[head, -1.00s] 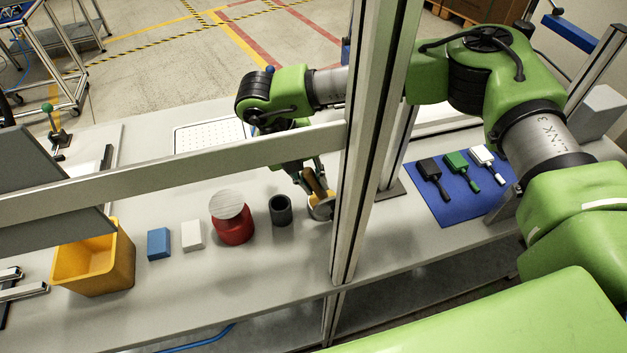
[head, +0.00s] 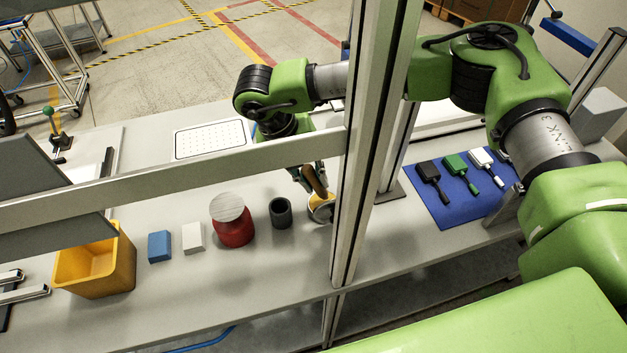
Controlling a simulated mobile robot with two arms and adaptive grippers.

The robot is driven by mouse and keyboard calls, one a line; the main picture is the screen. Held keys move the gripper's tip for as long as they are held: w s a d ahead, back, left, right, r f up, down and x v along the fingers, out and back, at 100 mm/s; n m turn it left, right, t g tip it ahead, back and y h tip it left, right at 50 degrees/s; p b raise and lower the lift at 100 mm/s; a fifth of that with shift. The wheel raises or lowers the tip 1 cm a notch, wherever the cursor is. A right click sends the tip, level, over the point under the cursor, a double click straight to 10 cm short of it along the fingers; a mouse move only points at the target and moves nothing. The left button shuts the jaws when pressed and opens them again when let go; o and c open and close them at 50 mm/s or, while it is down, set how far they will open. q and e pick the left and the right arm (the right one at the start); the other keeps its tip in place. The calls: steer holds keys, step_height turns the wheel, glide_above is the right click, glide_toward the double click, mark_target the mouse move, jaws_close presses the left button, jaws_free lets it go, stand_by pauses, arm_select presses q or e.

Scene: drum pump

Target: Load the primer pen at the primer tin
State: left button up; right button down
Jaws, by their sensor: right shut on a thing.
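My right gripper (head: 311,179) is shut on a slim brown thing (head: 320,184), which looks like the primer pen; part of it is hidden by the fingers. The pen is tilted, with its lower end at a small round tin (head: 321,211) with a yellow inside, which looks like the primer tin. I cannot tell whether the pen tip touches the contents. My left gripper is not in view.
A dark grey cup (head: 281,213) and a red pot (head: 235,231) with a grey lid stand left of the tin. Further left are white and blue blocks and a yellow bin (head: 121,262). A metal post (head: 366,150) and crossbar stand in front. Brushes lie on a blue mat (head: 449,213).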

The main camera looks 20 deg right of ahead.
mark_target(308, 170)
steer(key=shift+r+p, duration=0.7)
steer(key=shift+r, duration=1.85)
